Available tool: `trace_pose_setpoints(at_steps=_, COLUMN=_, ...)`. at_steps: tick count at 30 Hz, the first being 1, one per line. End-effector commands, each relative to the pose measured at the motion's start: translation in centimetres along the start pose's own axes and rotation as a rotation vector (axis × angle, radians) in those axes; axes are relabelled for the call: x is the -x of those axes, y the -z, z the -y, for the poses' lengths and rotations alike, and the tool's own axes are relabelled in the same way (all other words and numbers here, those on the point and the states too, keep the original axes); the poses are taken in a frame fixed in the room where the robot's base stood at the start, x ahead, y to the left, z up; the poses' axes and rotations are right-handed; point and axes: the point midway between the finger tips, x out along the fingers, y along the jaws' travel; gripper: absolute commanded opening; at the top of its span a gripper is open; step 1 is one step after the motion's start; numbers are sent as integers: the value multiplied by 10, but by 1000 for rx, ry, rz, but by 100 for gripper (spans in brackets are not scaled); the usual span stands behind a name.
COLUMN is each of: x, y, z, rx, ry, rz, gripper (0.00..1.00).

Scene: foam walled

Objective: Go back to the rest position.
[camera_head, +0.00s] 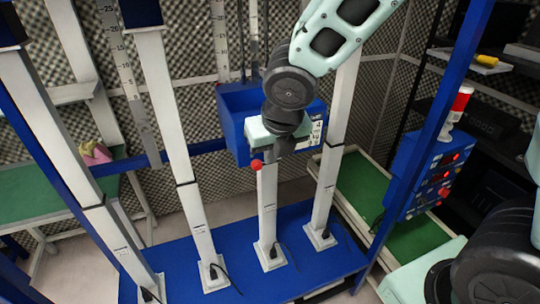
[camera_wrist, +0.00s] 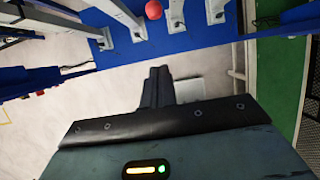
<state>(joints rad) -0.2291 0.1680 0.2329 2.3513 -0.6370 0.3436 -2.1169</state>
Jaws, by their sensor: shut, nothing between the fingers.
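My gripper (camera_wrist: 159,75) shows at the middle of the wrist view, its two dark fingers together with nothing between them. In the head view my gripper (camera_head: 284,146) hangs at the end of my arm, in front of the blue box on the frame, and its fingers are hard to make out. A red ball (camera_head: 257,165) shows just below and left of it. The red ball also shows at the top of the wrist view (camera_wrist: 153,10), apart from the fingers.
Pale posts (camera_head: 194,215) stand on a blue base plate (camera_head: 184,255). A blue box (camera_head: 235,105) is behind my gripper. A blue control box (camera_head: 428,172) with red displays is at right, near a green-topped bench (camera_head: 365,190). A pink object (camera_head: 95,153) lies at left. Pale floor shows in the wrist view.

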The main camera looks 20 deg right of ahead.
Motion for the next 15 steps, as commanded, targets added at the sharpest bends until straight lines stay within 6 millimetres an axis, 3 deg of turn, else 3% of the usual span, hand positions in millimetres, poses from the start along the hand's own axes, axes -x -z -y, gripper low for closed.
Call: trace_pose_setpoints(at_steps=15, x=-2, y=4, z=-1, rx=-30, ry=0, rz=-4, gripper=0)
